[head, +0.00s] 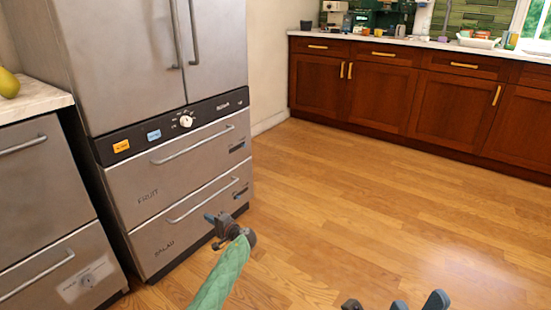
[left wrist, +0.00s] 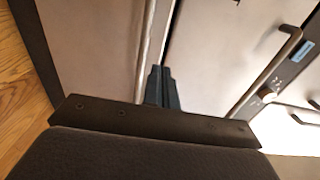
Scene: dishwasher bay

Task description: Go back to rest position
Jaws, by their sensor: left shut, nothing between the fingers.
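My left gripper (head: 222,226) is low in front of the steel fridge's SALAD drawer (head: 192,222), at the end of my green-sleeved arm. In the left wrist view its two dark fingers (left wrist: 161,88) are together with nothing between them. I cannot tell whether it touches the drawer front. Part of my right gripper (head: 418,302) shows at the bottom edge of the head view, over the floor. Most of it is cut off, so its jaw state is unclear.
The steel fridge (head: 130,55) has closed doors and closed FRUIT and SALAD drawers with bar handles. A steel drawer unit (head: 45,190) with a pale top stands left. Wooden cabinets (head: 380,95) under a cluttered counter line the back. The wooden floor (head: 380,200) between is clear.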

